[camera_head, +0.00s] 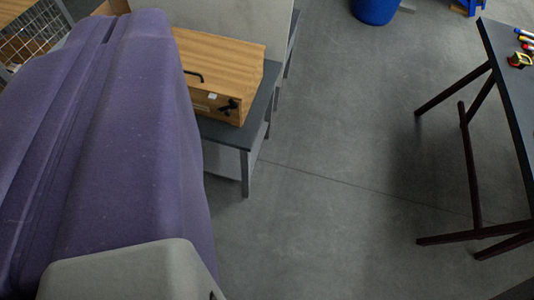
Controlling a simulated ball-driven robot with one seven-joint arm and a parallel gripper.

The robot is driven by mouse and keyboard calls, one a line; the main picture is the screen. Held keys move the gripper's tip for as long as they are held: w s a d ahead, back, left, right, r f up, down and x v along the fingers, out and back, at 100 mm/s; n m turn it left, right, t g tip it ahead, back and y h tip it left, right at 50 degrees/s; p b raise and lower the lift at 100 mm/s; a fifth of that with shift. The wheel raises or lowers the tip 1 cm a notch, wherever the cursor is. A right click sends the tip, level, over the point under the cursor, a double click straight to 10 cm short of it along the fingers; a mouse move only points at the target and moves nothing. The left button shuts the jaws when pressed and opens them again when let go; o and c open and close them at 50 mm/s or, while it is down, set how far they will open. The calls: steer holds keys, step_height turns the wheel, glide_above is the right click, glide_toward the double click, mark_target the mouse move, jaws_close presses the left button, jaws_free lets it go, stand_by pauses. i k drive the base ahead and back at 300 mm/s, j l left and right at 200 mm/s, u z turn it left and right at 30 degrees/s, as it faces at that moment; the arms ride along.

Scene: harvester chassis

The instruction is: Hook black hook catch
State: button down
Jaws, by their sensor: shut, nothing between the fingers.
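A wooden box (222,62) stands on a dark grey table (226,132) in the upper left of the view. A black hook catch (229,105) sits on the box's front face near its right end. It is small, and I cannot tell whether it is hooked. A black handle (195,76) also shows on the box. The box's left part is hidden by a large shape close to the camera. My gripper is not in view.
A dark table (505,66) with markers (525,39) and a small yellow-and-dark item (519,60) stands at the right. A blue bin (375,10) is at the top. A wire rack (30,35) shows at upper left. Grey floor (340,150) between the tables is clear.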

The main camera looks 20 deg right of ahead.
mark_target(233, 106)
steer(key=k+l, duration=0.15)
steer(key=k, duration=0.35)
steer(key=k+l, duration=0.2)
steer(key=k, duration=0.25)
steer(key=i+z, duration=0.15)
steer(key=i, duration=1.1)
steer(key=i+z, duration=0.2)
steer(key=i, duration=1.05)
